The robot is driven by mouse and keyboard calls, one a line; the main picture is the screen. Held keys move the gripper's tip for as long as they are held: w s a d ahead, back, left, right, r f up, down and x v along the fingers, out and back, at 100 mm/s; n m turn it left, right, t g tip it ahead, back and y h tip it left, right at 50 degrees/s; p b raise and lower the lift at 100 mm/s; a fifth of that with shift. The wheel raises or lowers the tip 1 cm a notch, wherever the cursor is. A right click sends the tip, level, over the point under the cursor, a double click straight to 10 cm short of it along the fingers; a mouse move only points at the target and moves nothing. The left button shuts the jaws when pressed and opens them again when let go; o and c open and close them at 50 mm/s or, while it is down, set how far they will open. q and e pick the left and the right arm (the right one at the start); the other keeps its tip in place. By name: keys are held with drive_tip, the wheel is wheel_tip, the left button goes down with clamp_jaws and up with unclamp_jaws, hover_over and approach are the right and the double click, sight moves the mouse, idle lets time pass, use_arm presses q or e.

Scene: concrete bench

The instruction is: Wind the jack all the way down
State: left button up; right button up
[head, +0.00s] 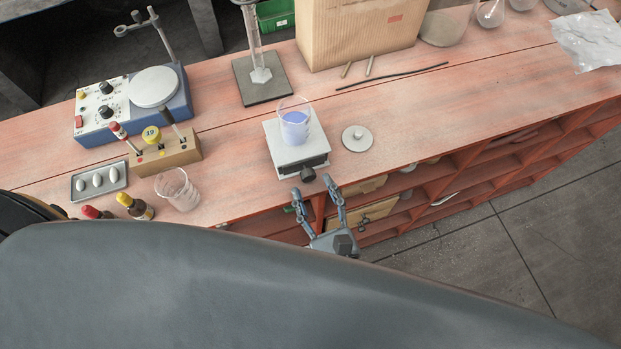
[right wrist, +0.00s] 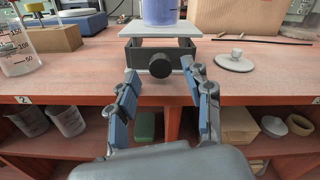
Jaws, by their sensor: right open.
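The jack (head: 288,159) stands near the front edge of the bench, a light square plate on a dark frame. Its black knob (head: 308,174) faces me; in the right wrist view the knob (right wrist: 160,66) is just beyond my fingertips, and a gap shows under the jack's plate (right wrist: 160,29). A beaker of blue-violet liquid (head: 295,127) stands on the plate. My right gripper (head: 319,194) is open and empty in front of the knob, with its fingers (right wrist: 163,80) to either side and not touching it. My left gripper is not in view.
A round grey lid-like disc (head: 357,138) lies right of the jack. An empty beaker (head: 178,190), a wooden block with bottles (head: 166,155) and a hotplate stirrer (head: 135,100) are to the left. A stand with a cylinder (head: 262,80) and a cardboard box (head: 352,35) are behind.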

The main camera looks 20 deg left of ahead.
drive_tip(key=v, duration=0.9)
drive_tip(key=shift+c, duration=0.2)
